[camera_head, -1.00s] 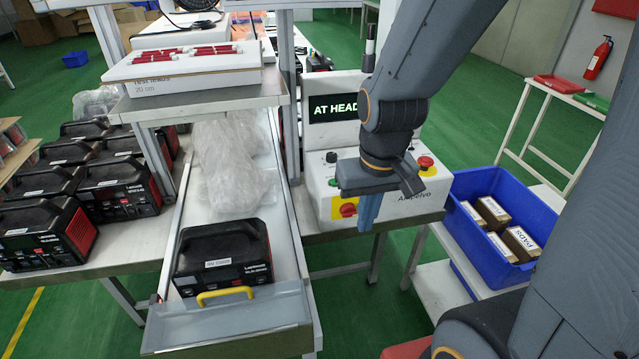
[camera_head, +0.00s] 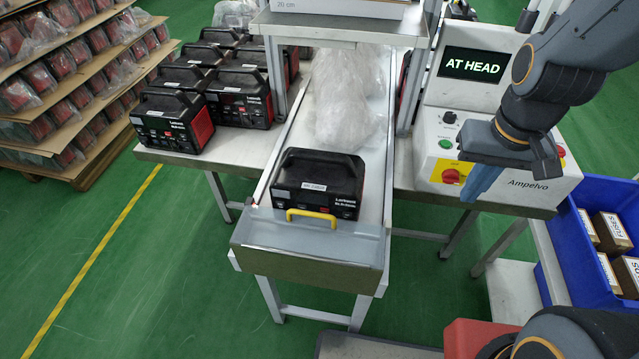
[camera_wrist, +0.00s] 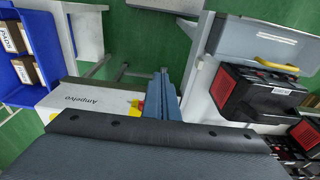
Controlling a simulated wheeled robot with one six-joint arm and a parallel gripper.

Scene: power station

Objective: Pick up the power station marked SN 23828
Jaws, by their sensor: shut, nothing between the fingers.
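A black power station (camera_head: 318,180) with a top handle sits at the front end of the white conveyor. A small white label is on its front, too small to read for certain. It also shows at the right of the wrist view (camera_wrist: 250,100). Several similar black and red power stations (camera_head: 175,122) stand on the table to the left; their serial labels are not readable. My gripper (camera_head: 472,190) is shut and empty, pointing down in front of the control box, to the right of the conveyor and apart from every power station. Its fingers show in the wrist view (camera_wrist: 163,84).
A yellow handle (camera_head: 311,216) is on the grey panel at the conveyor's front end. Clear plastic wrap (camera_head: 345,105) lies behind the power station. The control box (camera_head: 465,115) reads AT HEAD. A blue crate (camera_head: 572,265) with boxes is at right. Green floor is open at front left.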

